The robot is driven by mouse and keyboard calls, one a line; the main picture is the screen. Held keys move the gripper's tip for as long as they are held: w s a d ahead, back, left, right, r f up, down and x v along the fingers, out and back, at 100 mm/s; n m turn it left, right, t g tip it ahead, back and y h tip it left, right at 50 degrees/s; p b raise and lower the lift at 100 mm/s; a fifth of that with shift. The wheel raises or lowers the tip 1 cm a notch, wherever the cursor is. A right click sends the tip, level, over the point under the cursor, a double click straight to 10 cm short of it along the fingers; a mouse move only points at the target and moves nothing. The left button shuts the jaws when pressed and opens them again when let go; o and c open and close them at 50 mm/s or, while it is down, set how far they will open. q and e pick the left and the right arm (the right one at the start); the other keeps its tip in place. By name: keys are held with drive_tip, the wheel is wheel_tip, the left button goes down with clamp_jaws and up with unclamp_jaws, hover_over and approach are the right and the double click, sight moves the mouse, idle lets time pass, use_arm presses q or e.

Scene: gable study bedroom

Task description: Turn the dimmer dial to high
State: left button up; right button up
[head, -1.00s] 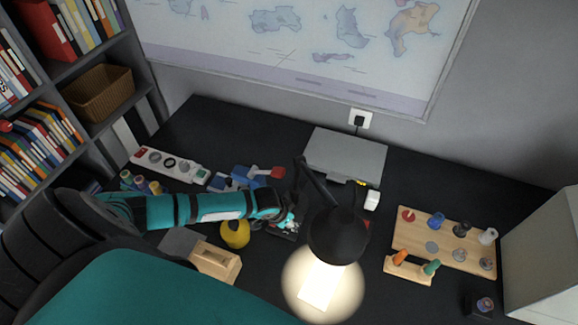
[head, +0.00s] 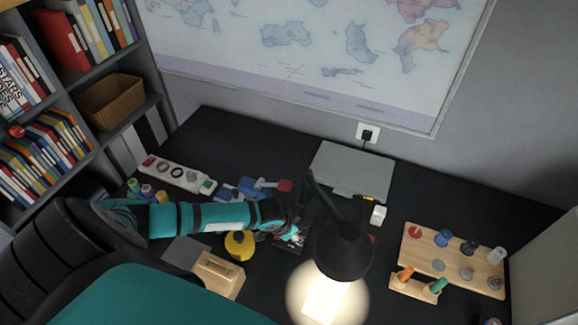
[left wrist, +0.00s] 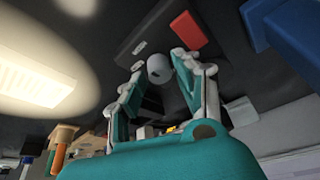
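A pale grey round knob (left wrist: 160,68), which looks like the dimmer dial, stands between my left gripper's fingertips in the left wrist view. My left gripper (left wrist: 160,62) has its two teal-padded fingers apart, one on each side of the knob. Small gaps seem to show, but I cannot tell whether either finger touches it. In the head view my left gripper (head: 290,232) is low over a small dark unit (head: 290,244) on the desk. The gripper partly covers the unit there, and the dial's setting cannot be read. My right gripper is not in view.
A lit black desk lamp (head: 343,252) stands just right of my left gripper. A yellow round object (head: 239,245) and a wooden block (head: 217,274) are nearby. A grey flat box (head: 352,170) lies behind. A wooden peg board (head: 455,258) is at the right.

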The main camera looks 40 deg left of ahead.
use_arm(q)
drive_tip(key=d+v, duration=0.1)
drive_tip(key=v, duration=1)
drive_tip(key=shift+a, duration=0.5)
drive_tip(key=shift+s, duration=0.1)
